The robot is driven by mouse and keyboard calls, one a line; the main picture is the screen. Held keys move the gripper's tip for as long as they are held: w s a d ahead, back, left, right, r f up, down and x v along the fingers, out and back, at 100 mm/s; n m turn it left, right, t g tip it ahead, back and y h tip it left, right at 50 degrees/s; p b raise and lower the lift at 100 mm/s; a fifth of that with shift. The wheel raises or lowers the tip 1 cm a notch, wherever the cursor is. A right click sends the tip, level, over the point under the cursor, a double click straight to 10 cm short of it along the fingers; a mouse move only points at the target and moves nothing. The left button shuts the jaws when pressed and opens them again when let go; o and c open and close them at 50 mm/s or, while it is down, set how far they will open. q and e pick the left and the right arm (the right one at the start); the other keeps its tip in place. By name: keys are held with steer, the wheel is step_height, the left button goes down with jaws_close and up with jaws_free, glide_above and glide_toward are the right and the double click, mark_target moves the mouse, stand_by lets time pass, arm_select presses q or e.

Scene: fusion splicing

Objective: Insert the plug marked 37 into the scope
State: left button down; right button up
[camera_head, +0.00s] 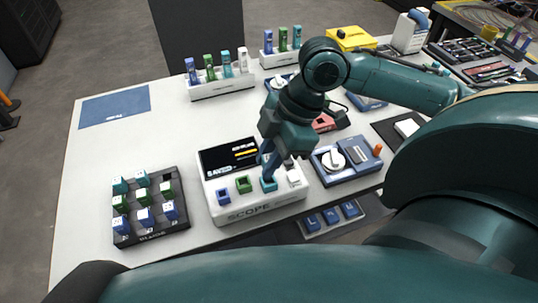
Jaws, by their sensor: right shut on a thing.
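The scope (238,213) is a white box with a dark screen. It has a row of coloured sockets: blue (223,196), green (243,184), teal (269,184) and white (294,177). My right gripper (268,170) points down over the teal socket and is shut on a plug. The fingers mostly hide this plug, and I cannot read its number or tell how deep it sits. A black rack (151,238) left of the scope holds several teal, green and blue plugs; its far right place looks empty. My left gripper is not in view.
A blue device with a white dial (334,159) stands close right of the scope. White holders with coloured plugs (222,88) stand behind. A blue mat (115,106) lies at the back left. The white table (150,140) is clear between mat and scope.

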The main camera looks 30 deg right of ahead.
steer(key=shift+f, duration=0.25)
steer(key=shift+f, duration=0.3)
stand_by(0.4)
steer(key=shift+p, duration=0.6)
steer(key=shift+f, duration=1.2)
stand_by(1.2)
steer(key=shift+f+p, duration=0.1)
steer(key=shift+p, duration=0.45)
steer(key=o, duration=0.9)
